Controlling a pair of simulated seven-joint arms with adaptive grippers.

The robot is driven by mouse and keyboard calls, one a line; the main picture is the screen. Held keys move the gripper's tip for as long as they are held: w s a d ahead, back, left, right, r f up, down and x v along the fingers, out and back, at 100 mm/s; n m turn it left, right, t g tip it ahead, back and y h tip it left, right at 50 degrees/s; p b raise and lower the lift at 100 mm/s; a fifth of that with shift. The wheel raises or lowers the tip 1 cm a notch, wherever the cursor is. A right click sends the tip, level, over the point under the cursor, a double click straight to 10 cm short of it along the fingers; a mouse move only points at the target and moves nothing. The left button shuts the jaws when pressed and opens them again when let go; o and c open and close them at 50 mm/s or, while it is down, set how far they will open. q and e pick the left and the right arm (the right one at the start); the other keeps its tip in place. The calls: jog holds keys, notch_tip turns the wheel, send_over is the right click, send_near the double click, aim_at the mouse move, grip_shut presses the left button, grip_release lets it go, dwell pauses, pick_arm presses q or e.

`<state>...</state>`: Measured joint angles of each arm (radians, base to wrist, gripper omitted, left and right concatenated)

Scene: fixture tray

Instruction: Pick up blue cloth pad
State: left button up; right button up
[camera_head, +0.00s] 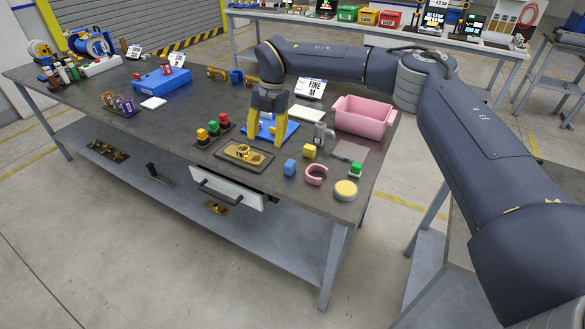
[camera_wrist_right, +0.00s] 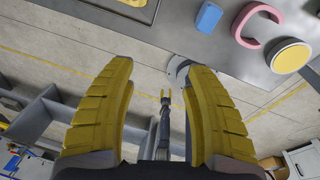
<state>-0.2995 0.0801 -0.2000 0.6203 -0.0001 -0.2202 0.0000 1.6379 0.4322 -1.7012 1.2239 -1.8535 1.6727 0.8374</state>
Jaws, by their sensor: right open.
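A small blue block-like piece (camera_head: 290,167) with rounded edges stands near the front of the bench; it also shows at the top of the right wrist view (camera_wrist_right: 208,17). It is the blue piece that best fits the cloth pad, but its material cannot be told. My right gripper (camera_head: 267,140) points down over a blue flat fixture (camera_head: 289,129), behind and left of the blue piece in the head view. Its two yellow fingers (camera_wrist_right: 160,70) are apart with nothing between them. My left gripper does not show.
A pink C-shaped ring (camera_head: 316,174), a yellow round piece (camera_head: 346,190) and a yellow cube (camera_head: 310,151) lie close to the blue piece. A pink bin (camera_head: 364,117) stands behind. A dark tray (camera_head: 244,155) with a gold part lies to the left.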

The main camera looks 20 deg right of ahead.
aim_at(290, 163)
jog(key=d+r+m+h, duration=0.2)
jog(key=d+r+m, duration=0.1)
jog(key=d, duration=0.4)
notch_tip(290, 163, down, 17)
jog(key=shift+w+d+r, duration=0.1)
jog(key=shift+r, duration=0.1)
dwell(0.5)
jog(key=shift+c, duration=0.4)
grip_shut()
